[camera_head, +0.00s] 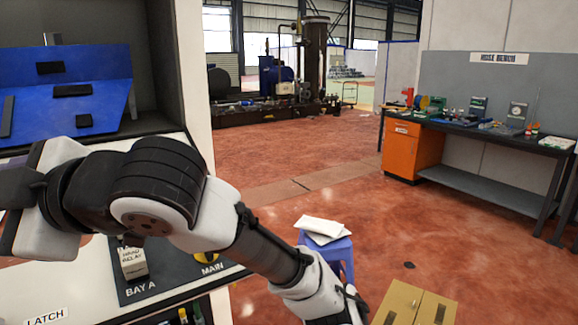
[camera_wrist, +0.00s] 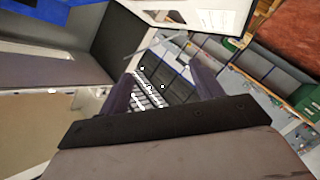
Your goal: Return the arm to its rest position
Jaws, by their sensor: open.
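My arm (camera_head: 160,195) reaches from the bottom middle of the head view up and left across the white bay counter. Its far end runs to the left edge, and the fingertips do not show there. In the wrist view my gripper (camera_wrist: 165,82) is open, with its two dark fingers apart. No held object shows between them. Behind the fingers is a dark, slatted surface with white marks, too unclear to name.
A blue sloped panel (camera_head: 65,90) stands behind the arm. Below are a relay box (camera_head: 132,262) and a dark BAY A plate (camera_head: 170,283). A blue stool (camera_head: 342,255) with white packets and a cardboard box (camera_head: 415,303) stand right. A workbench (camera_head: 480,130) is farther back; red floor lies between.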

